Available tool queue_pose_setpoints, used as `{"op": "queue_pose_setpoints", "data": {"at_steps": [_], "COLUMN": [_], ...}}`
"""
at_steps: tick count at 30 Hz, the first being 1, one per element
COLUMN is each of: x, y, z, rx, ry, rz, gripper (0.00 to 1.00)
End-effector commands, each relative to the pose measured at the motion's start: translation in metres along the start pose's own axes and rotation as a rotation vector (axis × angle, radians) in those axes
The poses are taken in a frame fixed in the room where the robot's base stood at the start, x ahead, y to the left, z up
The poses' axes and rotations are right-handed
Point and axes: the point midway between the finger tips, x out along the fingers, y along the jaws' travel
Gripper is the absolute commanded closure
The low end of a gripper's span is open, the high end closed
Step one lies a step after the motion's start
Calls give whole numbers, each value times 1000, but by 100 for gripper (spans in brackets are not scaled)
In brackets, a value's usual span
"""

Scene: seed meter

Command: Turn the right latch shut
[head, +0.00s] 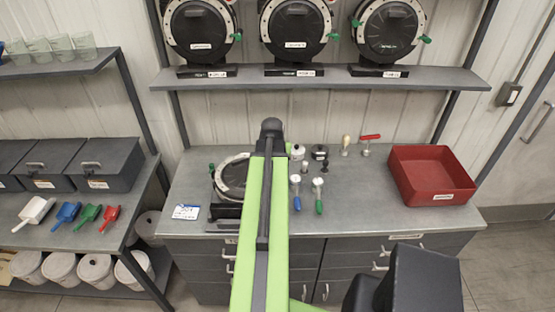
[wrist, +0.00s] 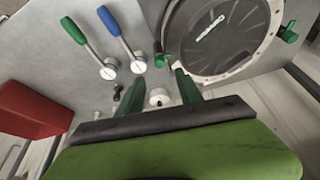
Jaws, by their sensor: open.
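The seed meter (head: 229,177), a dark round lid in a pale ring, stands on the bench, partly hidden by my green arm. In the wrist view the meter (wrist: 225,50) is at the upper right, turned about. Its right latch (wrist: 160,60), a green tab, is at the ring's left edge there, close to my fingertips; the arm hides it in the head view. The other green latch (wrist: 289,33) is on the far side of the ring. My gripper (wrist: 158,76) is open with green fingers apart; contact with the latch cannot be told.
Blue-handled (head: 297,194) and green-handled (head: 318,195) tools stand right of my arm, with small knobs behind. A red tray (head: 432,174) sits at the bench's right. Three meters (head: 294,28) stand on the shelf above.

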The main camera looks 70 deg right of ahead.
Motion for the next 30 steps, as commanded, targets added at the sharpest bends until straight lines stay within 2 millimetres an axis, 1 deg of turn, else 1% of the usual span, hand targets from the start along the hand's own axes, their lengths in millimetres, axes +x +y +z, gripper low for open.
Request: {"op": "queue_pose_setpoints", "data": {"at_steps": [1, 3, 6, 10, 13, 27, 29, 30], "x": [-25, -41, -64, -82, -85, -82, -78, -74], "y": [0, 0, 0, -1, -1, -1, -11, -24], "z": [-3, -3, -3, -2, -1, 0, 3, 7], "rx": [0, 0, 0, 0, 0, -1, -15, -35], "ry": [0, 0, 0, 0, 0, 0, 0, 0], "rz": [0, 0, 0, -1, -1, -1, -7, -15], "gripper": [57, 57, 57, 57, 57, 57, 57, 57]}}
